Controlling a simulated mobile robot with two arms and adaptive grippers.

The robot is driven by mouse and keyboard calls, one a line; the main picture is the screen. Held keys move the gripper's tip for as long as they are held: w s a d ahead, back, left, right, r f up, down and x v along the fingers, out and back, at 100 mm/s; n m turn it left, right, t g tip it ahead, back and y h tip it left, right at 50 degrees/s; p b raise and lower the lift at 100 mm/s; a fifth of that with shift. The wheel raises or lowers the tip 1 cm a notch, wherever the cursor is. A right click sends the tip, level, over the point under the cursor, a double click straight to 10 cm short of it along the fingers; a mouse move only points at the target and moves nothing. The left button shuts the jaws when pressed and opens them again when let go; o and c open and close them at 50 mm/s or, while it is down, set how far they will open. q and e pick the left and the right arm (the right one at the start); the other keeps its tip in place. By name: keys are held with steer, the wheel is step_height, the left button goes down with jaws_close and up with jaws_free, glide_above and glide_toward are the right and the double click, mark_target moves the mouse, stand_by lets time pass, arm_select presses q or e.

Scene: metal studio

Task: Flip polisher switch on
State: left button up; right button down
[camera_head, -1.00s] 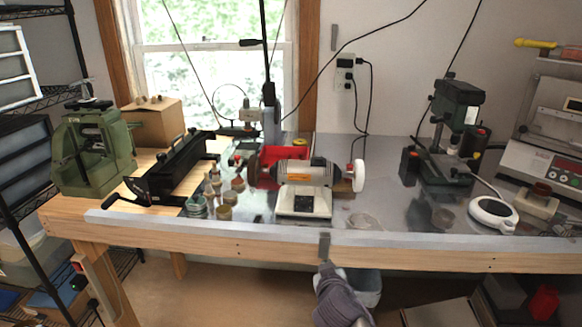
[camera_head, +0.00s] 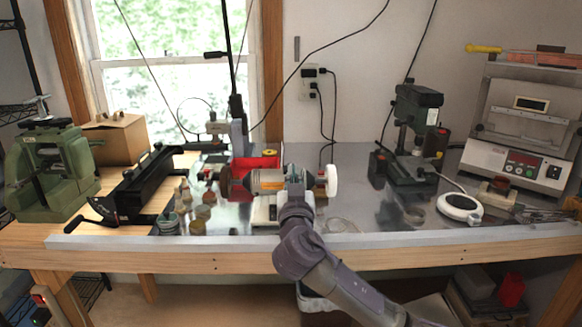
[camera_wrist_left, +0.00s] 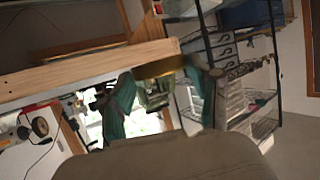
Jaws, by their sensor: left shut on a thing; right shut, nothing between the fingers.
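The polisher (camera_head: 266,183) sits on the bench's metal top, with a grey and orange motor body, a brown wheel (camera_head: 225,182) on the left and a white wheel (camera_head: 332,181) on the right. My right gripper (camera_head: 296,191) is shut and empty, in front of the polisher's right half. It hides most of the pale base and any switch there. I cannot tell whether it touches. My left gripper (camera_wrist_left: 160,73) shows only in the left wrist view, away from the polisher. It is shut on an olive-yellow thing that is too blurred to name.
A red bin (camera_head: 258,163) stands behind the polisher, with small jars (camera_head: 202,213) to its left. A green drill press (camera_head: 412,140) and a round white dish (camera_head: 460,206) stand to the right.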

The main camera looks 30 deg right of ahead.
steer(key=p+x, duration=0.2)
steer(key=x, duration=0.7)
steer(key=shift+w+d+r, duration=0.1)
steer(key=shift+w+r, duration=0.05)
steer(key=shift+r, duration=0.05)
step_height(320, 180, down, 3)
steer(key=shift+w+f+p, duration=0.1)
steer(key=shift+w+p, duration=0.05)
steer(key=shift+p, duration=0.3)
steer(key=shift+f, duration=0.5)
